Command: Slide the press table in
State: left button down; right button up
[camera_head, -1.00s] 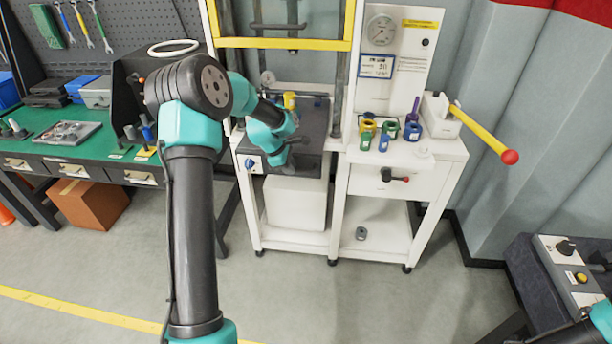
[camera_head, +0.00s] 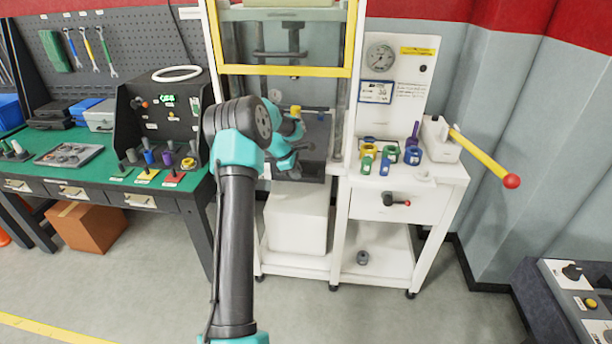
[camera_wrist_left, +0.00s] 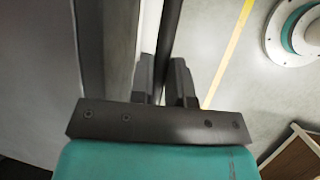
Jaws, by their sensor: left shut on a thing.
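The press table (camera_head: 317,132) is a dark flat slab inside the white press frame (camera_head: 337,230), with a small yellow piece (camera_head: 295,110) standing on it. My left gripper (camera_head: 290,168) is at the table's front edge, partly hidden behind my own arm. In the left wrist view, the fingers (camera_wrist_left: 164,82) are closed around a dark bar (camera_wrist_left: 171,30), which appears to be the table's front handle. The left part of the table front is hidden by my arm. My right gripper is not in view.
Coloured rings and small parts (camera_head: 390,153) stand on the white bench top right of the press. A yellow lever (camera_head: 485,158) with a red knob sticks out there. A green workbench (camera_head: 95,160) with a dark control box (camera_head: 165,115) is at left.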

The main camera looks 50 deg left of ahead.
pick_arm(q)
jog(key=shift+w+a+r, duration=0.1)
jog(key=shift+w+a, duration=0.05)
jog(key=shift+a, duration=0.05)
jog(key=c, duration=1.1)
grip_release()
jog(key=v, duration=1.7)
jog(key=shift+d, duration=0.1)
